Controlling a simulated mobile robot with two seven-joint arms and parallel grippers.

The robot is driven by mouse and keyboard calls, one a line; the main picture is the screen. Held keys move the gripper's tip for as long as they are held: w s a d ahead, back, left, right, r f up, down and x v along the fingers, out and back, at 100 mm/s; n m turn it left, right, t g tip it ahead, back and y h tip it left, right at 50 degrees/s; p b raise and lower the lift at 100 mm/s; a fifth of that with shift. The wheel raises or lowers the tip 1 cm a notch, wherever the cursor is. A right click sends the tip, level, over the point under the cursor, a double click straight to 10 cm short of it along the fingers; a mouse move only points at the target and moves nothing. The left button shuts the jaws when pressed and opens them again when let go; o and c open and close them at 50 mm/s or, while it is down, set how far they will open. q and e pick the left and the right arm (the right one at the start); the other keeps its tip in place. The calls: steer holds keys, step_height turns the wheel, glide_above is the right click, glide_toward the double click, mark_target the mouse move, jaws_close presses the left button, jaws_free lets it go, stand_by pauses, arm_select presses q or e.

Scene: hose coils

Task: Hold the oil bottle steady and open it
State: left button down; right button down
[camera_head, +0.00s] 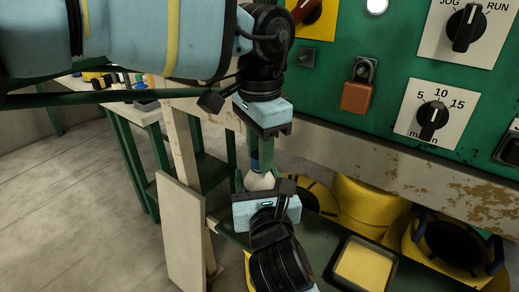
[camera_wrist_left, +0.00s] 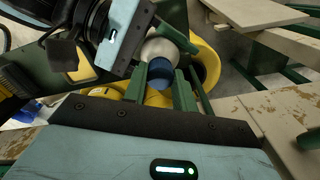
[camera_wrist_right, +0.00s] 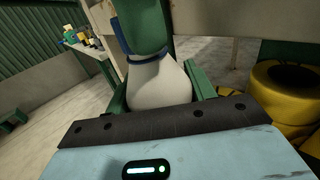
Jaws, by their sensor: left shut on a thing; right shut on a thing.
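The oil bottle (camera_head: 259,182) is white with a blue cap (camera_head: 254,162). My left gripper (camera_head: 257,155) comes down from above, and its green fingers are shut on the cap, one on each side in the left wrist view (camera_wrist_left: 162,80). My right gripper (camera_head: 262,180) comes from below and is shut on the bottle's body; the right wrist view shows the white body (camera_wrist_right: 157,82) between its fingers. One left finger hides much of the cap there. The cap sits at the bottle's neck; whether it has turned cannot be told.
A green control panel with knobs (camera_head: 433,121) stands close on the right. Below it are yellow hose coils (camera_head: 365,205) and a tray with a yellow pad (camera_head: 363,264). Pale boards (camera_head: 181,235) stand left of the grippers. A bench with small items (camera_head: 120,100) is farther left.

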arm_select(q)
steer(key=shift+n, duration=0.5)
steer(key=c, duration=1.1)
jaws_free()
steer(key=shift+r, duration=2.3)
arm_select(e)
steer(key=shift+c, duration=2.2)
jaws_free()
steer(key=shift+s, duration=0.15)
